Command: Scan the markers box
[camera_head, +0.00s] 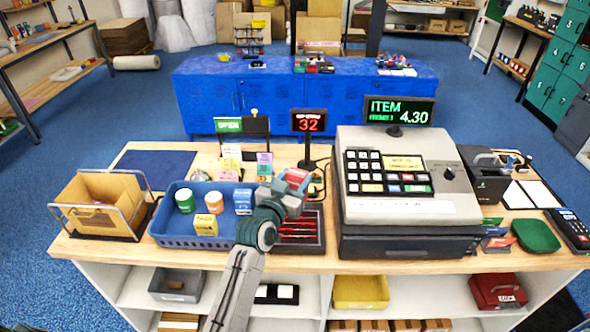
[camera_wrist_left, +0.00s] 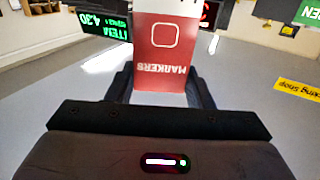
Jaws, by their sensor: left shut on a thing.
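The red markers box (camera_wrist_left: 162,62) is held between the fingers of my left gripper (camera_wrist_left: 160,90); its white "MARKERS" lettering shows upside down in the left wrist view. In the head view my left gripper (camera_head: 292,187) is shut on the box, whose red top (camera_head: 297,175) shows. They are above or near the dark scanner plate (camera_head: 300,232) with glowing red lines, left of the register. I cannot tell the exact height over the plate. My right gripper is not in view.
A blue basket (camera_head: 165,240) with several small goods stands left of my arm. A cash register (camera_head: 405,185) stands right, its display (camera_head: 399,111) reading ITEM 4.30. A carton in a wire frame (camera_head: 100,205) is at far left. A small red display (camera_head: 309,121) reads 32.

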